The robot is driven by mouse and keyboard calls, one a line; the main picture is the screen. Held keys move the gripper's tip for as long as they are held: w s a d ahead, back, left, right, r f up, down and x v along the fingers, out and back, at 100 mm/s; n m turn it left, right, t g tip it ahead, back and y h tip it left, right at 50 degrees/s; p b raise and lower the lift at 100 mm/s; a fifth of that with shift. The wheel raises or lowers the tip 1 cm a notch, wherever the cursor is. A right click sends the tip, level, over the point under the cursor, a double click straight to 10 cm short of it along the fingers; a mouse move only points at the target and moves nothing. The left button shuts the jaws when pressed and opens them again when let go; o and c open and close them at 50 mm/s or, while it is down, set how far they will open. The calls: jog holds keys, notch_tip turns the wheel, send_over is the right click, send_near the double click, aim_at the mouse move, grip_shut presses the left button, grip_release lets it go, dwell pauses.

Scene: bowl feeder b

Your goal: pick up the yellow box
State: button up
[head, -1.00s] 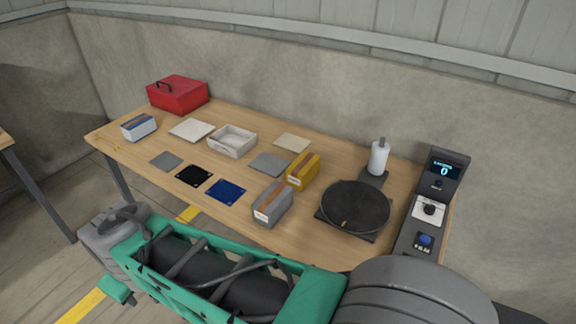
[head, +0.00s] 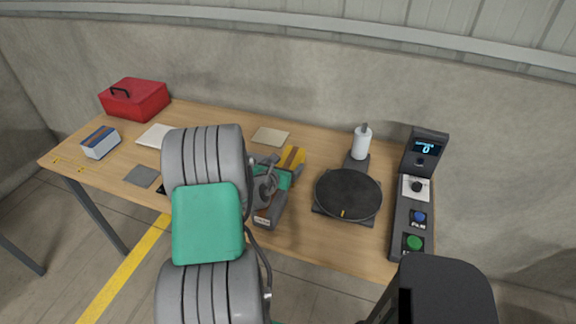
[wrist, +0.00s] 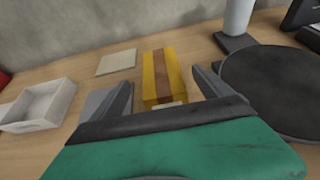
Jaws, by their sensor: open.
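The yellow box (wrist: 161,76) has a brown stripe along its top and stands on the table. In the wrist view it lies between and just beyond my gripper's two open fingers. My gripper (wrist: 165,92) is open and empty. In the head view the yellow box (head: 291,157) is partly hidden by my gripper (head: 287,172), which is over the table just in front of it. I cannot tell from the views how high the fingers are above the table.
A black round plate (head: 348,193) and a white bottle (head: 361,142) are to the right. In the wrist view, a white tray (wrist: 38,108) is to the left. A control panel (head: 412,200) is at the right end.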

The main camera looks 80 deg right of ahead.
aim_at(291, 157)
jog(key=x, duration=0.4)
jog(key=shift+s+d+f+p, duration=0.1)
jog(key=shift+d+f+p, duration=0.05)
jog(key=shift+d+p, duration=0.2)
jog(key=shift+a, duration=0.1)
grip_shut()
dwell(0.7)
